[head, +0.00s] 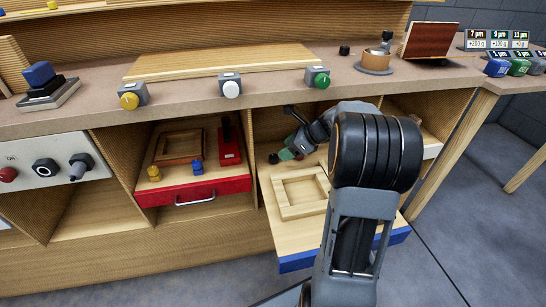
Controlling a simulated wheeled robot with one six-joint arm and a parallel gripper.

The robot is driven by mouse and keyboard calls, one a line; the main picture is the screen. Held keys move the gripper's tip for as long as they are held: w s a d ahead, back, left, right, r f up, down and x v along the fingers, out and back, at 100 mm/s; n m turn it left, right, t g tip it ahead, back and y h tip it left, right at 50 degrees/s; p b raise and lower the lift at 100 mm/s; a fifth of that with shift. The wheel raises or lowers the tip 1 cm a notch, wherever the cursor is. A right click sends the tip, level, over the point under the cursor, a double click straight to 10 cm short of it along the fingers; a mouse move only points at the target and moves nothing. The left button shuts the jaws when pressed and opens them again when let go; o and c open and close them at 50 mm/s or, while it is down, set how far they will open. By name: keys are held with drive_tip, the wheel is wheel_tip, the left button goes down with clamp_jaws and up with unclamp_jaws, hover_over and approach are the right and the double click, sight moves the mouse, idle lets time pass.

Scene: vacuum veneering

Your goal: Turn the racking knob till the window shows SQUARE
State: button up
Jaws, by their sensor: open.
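My gripper (292,130) is low in the open bay at the middle right, above the back of a pulled-out wooden tray. It looks open, but its fingertips are small and partly confused with what lies behind. A small green and black piece (287,154) shows just below it; I cannot tell whether they touch. A pale wooden frame (288,197) lies on the tray (292,240), partly behind my arm. I cannot identify the racking knob for certain, and no window reading SQUARE or any other word can be made out.
A red-fronted drawer (225,188) stands open to the left, holding a brown frame (180,147) and small coloured pieces. Yellow (129,101), white (231,89) and green (322,81) buttons line the bench edge. A control panel (45,163) is at far left. Floor is clear at right.

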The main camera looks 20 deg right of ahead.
sight(274, 156)
drive_tip(key=shift+b+x, duration=1.15)
drive_tip(key=shift+x, duration=1.9)
